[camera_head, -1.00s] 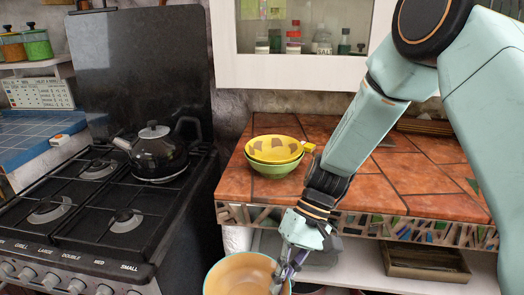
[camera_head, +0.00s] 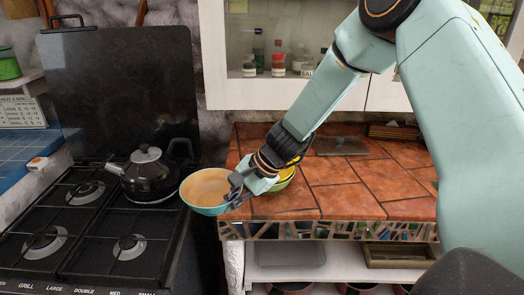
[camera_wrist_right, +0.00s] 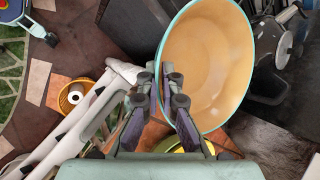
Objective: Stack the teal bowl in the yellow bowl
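The teal bowl (camera_head: 204,192), teal outside and pale orange inside, is held by its rim in my right gripper (camera_head: 234,190). It is in the air between the stove and the left edge of the counter. The right wrist view shows the bowl (camera_wrist_right: 208,65) tilted, with its rim between the gripper's fingers (camera_wrist_right: 162,85). The yellow bowl (camera_head: 288,173) sits on the tiled counter inside a green bowl (camera_head: 284,184). My right wrist hides most of both. My left gripper is not in view.
The stove (camera_head: 100,225) with a black kettle (camera_head: 148,175) stands on the left, near the held bowl.

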